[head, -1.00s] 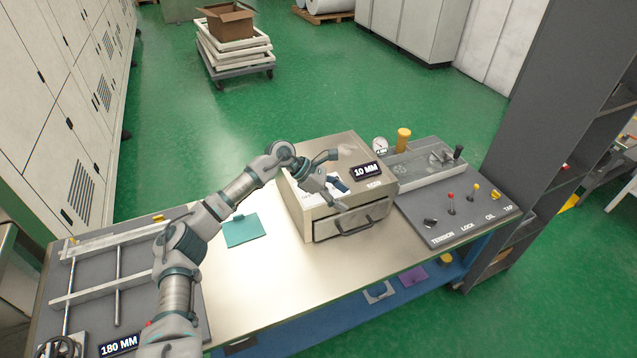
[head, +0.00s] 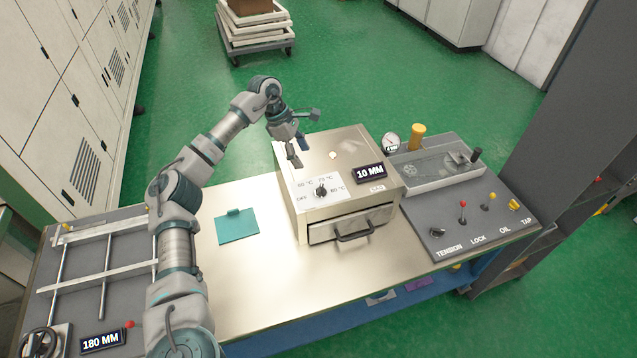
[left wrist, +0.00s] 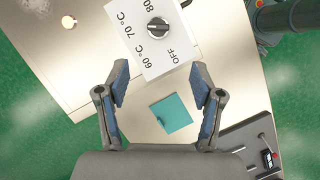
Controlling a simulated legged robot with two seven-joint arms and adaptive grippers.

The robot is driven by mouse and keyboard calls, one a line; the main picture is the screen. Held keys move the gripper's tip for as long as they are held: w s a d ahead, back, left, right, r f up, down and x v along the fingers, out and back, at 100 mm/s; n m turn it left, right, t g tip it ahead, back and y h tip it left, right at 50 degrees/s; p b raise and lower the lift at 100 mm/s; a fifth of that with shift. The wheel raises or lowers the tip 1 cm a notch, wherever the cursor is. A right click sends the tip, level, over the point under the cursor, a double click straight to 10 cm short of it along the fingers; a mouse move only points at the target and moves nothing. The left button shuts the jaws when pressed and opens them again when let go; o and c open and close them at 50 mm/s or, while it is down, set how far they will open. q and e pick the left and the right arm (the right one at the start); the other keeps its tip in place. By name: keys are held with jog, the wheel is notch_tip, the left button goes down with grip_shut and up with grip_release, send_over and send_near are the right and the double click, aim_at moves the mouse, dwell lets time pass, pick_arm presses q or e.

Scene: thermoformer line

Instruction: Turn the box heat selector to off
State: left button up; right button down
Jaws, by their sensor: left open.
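The box heat selector is a small black knob (head: 321,191) on a white plate marked OFF, 60, 70 and 80 °C, on top of the beige box (head: 335,145). The knob (left wrist: 158,28) also shows at the top of the left wrist view. Its grip bar seems to line up with 70 °C rather than OFF, but I cannot be sure which end points. My left gripper (head: 298,152) is open and empty above the box's left back part, apart from the knob. In the left wrist view its fingers (left wrist: 162,95) are spread below the plate. My right gripper is not in view.
A front drawer with a handle (head: 354,229) and a 10 MM display (head: 370,173) are on the box. A teal pad (head: 237,226) lies left of it. A lever panel (head: 470,225) stands at the right, a rail fixture (head: 95,260) at the left. The front bench middle is clear.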

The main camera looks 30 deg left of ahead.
pick_arm(q)
send_near(321, 188)
jog(key=x, duration=0.4)
jog(key=shift+w+d, duration=0.2)
jog(key=shift+d, duration=0.15)
notch_tip(321, 188, down, 3)
jog(key=shift+r+p, duration=0.1)
jog(key=shift+p, duration=0.2)
jog(key=shift+w+f, duration=0.2)
jog(key=shift+f, duration=0.85)
jog(key=shift+d, duration=0.2)
jog(key=shift+d+r, duration=0.1)
jog(key=shift+d, duration=0.45)
jog(key=c, duration=1.1)
jog(key=shift+c, duration=0.2)
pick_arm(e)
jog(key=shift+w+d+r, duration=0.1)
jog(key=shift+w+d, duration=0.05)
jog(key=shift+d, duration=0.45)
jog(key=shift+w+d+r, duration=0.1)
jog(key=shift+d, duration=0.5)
